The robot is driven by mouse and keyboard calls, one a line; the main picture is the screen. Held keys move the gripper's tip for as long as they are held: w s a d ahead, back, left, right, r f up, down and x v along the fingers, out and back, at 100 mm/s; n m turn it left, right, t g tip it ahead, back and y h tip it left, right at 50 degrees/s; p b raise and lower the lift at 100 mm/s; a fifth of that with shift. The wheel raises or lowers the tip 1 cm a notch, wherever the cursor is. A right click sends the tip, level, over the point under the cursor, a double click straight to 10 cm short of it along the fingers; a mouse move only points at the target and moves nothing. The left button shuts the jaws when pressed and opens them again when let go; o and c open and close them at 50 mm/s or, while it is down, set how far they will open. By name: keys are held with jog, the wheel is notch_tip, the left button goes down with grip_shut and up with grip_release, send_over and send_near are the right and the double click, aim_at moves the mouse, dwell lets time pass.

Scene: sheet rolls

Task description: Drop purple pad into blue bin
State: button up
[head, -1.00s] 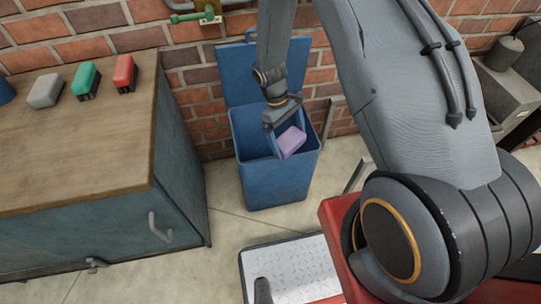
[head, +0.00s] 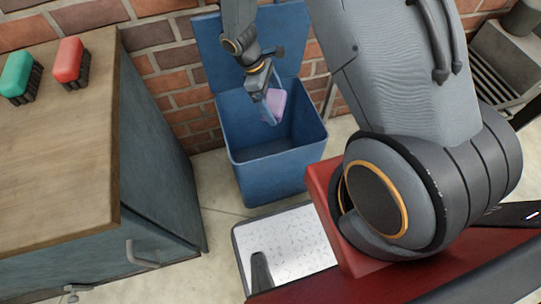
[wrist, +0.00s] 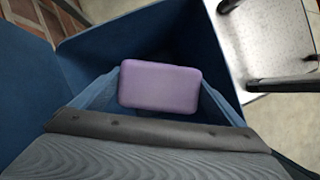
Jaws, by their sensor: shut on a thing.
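The purple pad (head: 276,104) is held in my gripper (head: 270,108), which points down over the open mouth of the blue bin (head: 270,172). In the wrist view the purple pad (wrist: 159,87) sits between the two bluish fingers of my gripper (wrist: 158,92), with the blue bin's inside (wrist: 150,42) around and below it. The bin's lid (head: 215,50) stands open against the wall. The far finger is partly hidden by the pad in the head view.
A wooden-topped cabinet (head: 70,150) stands left of the bin, with a green-topped brush (head: 20,76) and a red-topped brush (head: 70,62) on it. A brick wall (head: 165,60) is behind. A light speckled plate (head: 285,240) lies in front of the bin.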

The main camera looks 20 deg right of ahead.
aim_at(268, 100)
jog(key=shift+f+b, duration=1.65)
jog(key=shift+f, duration=0.7)
jog(key=o, duration=0.7)
jog(key=shift+r, duration=0.1)
jog(key=shift+p+v, duration=0.3)
jog(key=shift+v, duration=3.55)
